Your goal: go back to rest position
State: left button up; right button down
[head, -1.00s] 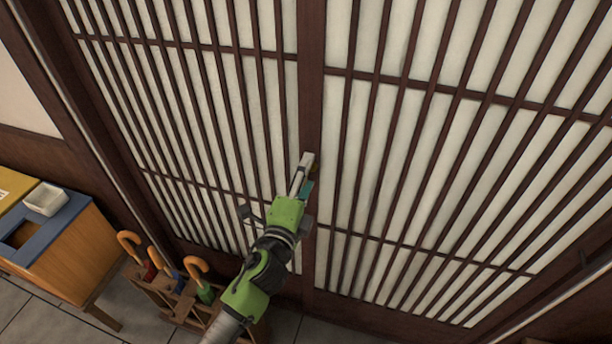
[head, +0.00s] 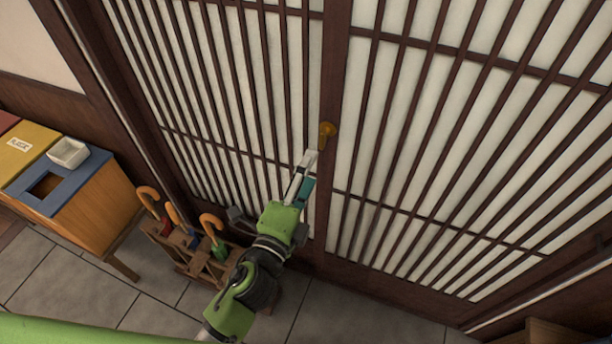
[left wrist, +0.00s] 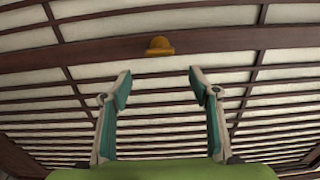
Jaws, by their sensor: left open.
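My left gripper (head: 305,176) reaches in front of the dark-framed sliding door in the head view. Its tips are just below and left of a round brass knob (head: 328,131) on the door's upright. In the left wrist view, the two fingers of my left gripper (left wrist: 160,88) are spread apart with nothing between them. There the knob (left wrist: 159,47) shows beyond the fingertips, apart from them. My right gripper is not in view.
The lattice door (head: 440,130) fills the back. An umbrella stand (head: 200,258) with several umbrellas is left of my left arm. Grey floor tiles (head: 360,318) are clear at the bottom.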

pick_arm(q)
jog(key=shift+s+a, duration=0.15)
jog(key=shift+s, duration=0.35)
jog(key=s+a+f+n+g+y, duration=0.1)
jog(key=s+a+f+n+g, duration=0.2)
jog(key=f, duration=0.9)
jog(key=s+a+f+n+g+y, duration=0.1)
jog(key=s+a+f+n+g, duration=0.15)
jog(key=f, duration=1.05)
jog(key=s+a+f+n+g+y, duration=0.2)
jog(key=s+a+f+n+g, duration=0.15)
jog(key=f, duration=0.85)
jog(key=s+a+f+n+g, duration=0.2)
jog(key=s+f, duration=0.5)
jog(key=s, duration=0.4)
jog(key=s+a+f+n+g+y, duration=0.1)
jog(key=s+a+f+n, duration=0.4)
jog(key=s, duration=0.6)
jog(key=s+a+f+n+g, duration=0.3)
jog(key=s+a+f+g, duration=0.1)
jog(key=s+f, duration=0.5)
jog(key=shift+s+a+y, duration=0.25)
jog(key=shift+s+y, duration=0.05)
jog(key=shift+s, duration=0.6)
